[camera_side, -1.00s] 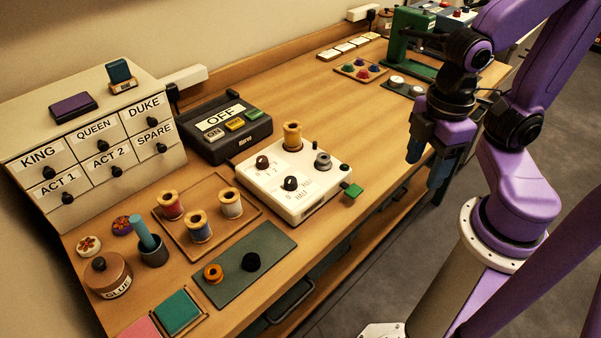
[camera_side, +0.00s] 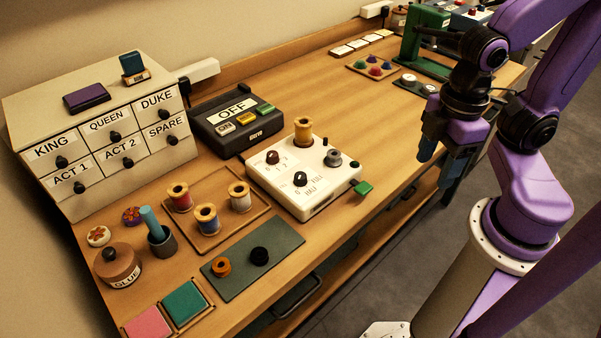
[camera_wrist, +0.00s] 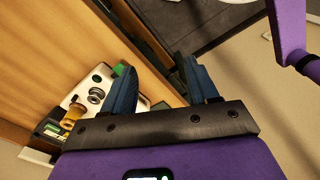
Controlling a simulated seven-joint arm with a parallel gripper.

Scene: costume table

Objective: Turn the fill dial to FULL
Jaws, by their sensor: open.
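The white machine box (camera_side: 318,200) stands on the table near its front edge and also shows in the wrist view (camera_wrist: 84,86). The fill dial is the dark knob (camera_side: 300,179) at its front, beside small print reading 0, HALF and FULL. I cannot tell where its pointer stands. My gripper (camera_side: 438,167) hangs right of the box, off the table's front edge, well apart from the dial. In the wrist view its blue fingers (camera_wrist: 156,70) are spread and empty. The dial is not clear there.
On the box are another dark knob (camera_side: 272,157), a yellow spool (camera_side: 303,131) and a grey post (camera_side: 333,158). A green piece (camera_side: 363,188) juts from its right side. The black OFF unit (camera_side: 230,125) stands behind. Bare table lies right of the box.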

